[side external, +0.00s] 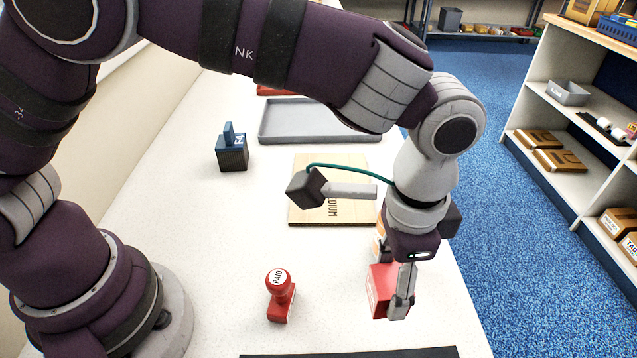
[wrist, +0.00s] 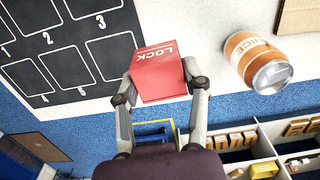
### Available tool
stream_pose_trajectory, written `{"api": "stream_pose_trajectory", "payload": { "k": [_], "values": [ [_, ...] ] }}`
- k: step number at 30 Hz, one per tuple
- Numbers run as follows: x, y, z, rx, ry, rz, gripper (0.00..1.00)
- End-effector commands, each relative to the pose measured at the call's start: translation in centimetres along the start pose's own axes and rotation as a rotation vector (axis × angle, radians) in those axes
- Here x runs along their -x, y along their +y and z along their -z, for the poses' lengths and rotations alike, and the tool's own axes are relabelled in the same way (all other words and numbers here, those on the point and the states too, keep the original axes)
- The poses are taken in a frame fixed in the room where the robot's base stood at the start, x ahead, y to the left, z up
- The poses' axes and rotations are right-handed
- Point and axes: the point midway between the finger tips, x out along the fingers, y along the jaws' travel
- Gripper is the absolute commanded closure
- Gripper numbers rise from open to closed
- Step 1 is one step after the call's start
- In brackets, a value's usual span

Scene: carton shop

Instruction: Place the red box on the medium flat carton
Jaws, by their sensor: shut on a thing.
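The red box (side external: 379,291) is between the fingers of my gripper (side external: 403,292), near the right edge of the white table. In the wrist view the red box (wrist: 158,75) shows the word LOCK, with a finger on each side. I cannot tell whether it touches the table. The medium flat carton (side external: 304,214) lies flat on the table, farther back and to the left of my gripper. My arm's wrist hides part of it. A corner of the carton (wrist: 299,14) shows at the top right of the wrist view.
An orange juice can (wrist: 249,52) stands beside the red box, mostly hidden behind my gripper in the side view. A red PAID stamp (side external: 281,300), a dark blue-handled stamp (side external: 232,152) and a grey tray (side external: 290,123) are on the table. A black numbered mat (wrist: 70,58) lies in front.

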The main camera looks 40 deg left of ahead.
Motion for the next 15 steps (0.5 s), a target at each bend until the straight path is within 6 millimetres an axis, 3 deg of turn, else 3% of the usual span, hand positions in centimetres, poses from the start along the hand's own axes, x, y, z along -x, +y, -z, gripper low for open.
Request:
{"api": "stream_pose_trajectory", "payload": {
  "k": [4,8,11,15],
  "values": [
    [1.2,-1.5,-0.5,0.083,0.000,-0.001,0.96],
    [0.8,-5.2,-2.3,0.315,-0.003,-0.002,0.96],
    [0.1,-8.4,-4.7,0.557,-0.004,-0.003,0.96],
    [-0.8,-12.4,-9.5,0.946,-0.001,-0.002,0.96]
  ]
}}
